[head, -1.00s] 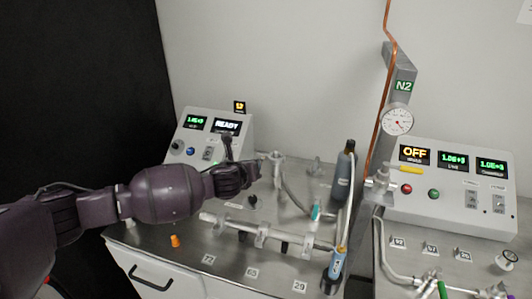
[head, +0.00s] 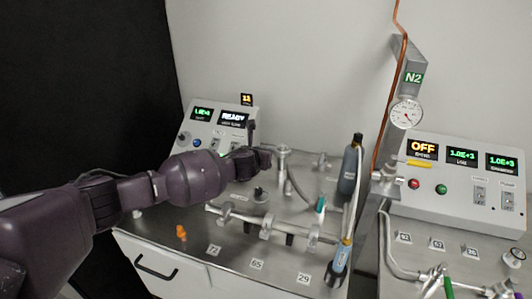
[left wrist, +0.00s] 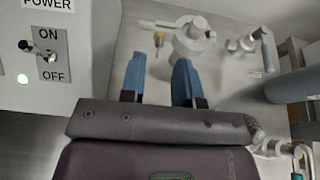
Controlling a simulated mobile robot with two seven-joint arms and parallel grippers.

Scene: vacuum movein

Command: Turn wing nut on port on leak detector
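The leak detector (head: 188,141) is the pale console at the left, with a display reading READY; its power switch panel fills the left of the left wrist view (left wrist: 45,53). A metal port (head: 283,157) with a clamp stands on the bench to its right; it also shows at the top of the left wrist view (left wrist: 194,40). My right gripper is not in view.
A horizontal pipe manifold (head: 265,226) and an orange cap (head: 181,232) lie in front. A second console (head: 460,178) and the N2 gauge (head: 407,113) are at the right.

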